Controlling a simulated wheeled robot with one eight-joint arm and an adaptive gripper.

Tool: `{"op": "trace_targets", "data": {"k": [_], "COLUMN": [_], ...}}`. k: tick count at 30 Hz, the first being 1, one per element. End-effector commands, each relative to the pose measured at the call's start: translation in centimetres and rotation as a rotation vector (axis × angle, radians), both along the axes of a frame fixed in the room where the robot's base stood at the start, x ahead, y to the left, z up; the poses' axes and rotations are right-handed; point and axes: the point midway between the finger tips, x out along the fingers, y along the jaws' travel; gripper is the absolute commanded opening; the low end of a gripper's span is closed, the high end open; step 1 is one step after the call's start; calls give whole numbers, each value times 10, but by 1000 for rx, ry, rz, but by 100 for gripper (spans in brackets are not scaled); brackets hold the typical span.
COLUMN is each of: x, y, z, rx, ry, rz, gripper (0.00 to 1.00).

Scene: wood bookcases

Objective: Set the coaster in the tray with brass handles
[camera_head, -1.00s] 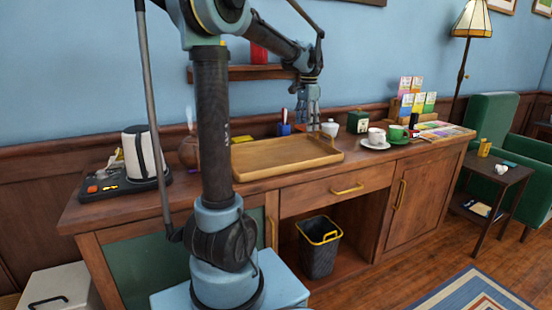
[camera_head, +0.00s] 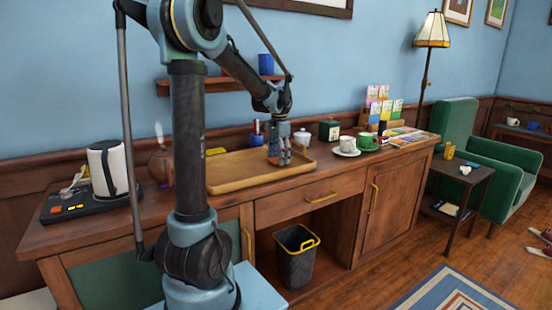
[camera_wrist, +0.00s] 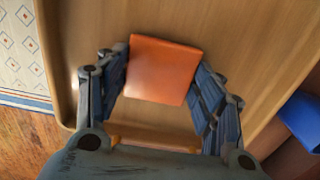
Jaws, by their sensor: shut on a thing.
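The coaster is an orange square (camera_wrist: 162,70) in the wrist view, held between the fingers of my gripper (camera_wrist: 164,78). The wooden tray (camera_wrist: 225,25) lies beneath it and fills most of that view. In the head view my gripper (camera_head: 279,160) points down over the right part of the tray (camera_head: 235,184), which lies on the wooden cabinet. The coaster cannot be made out in the head view. I cannot tell whether it touches the tray floor. A yellowish bar (camera_wrist: 160,136), perhaps a tray handle, shows below the coaster in the wrist view.
A kettle (camera_head: 107,170) stands at left. A wall shelf (camera_head: 190,86) hangs behind my arm.

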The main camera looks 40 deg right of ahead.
Motion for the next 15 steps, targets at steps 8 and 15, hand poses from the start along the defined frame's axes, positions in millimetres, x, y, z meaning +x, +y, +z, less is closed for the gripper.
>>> {"op": "trace_targets", "data": {"k": [8,15], "x": [1,1], "y": [1,1], "z": [-1,-3], "rx": [0,0], "ry": [0,0], "rz": [1,2], "gripper": [36,81]}}
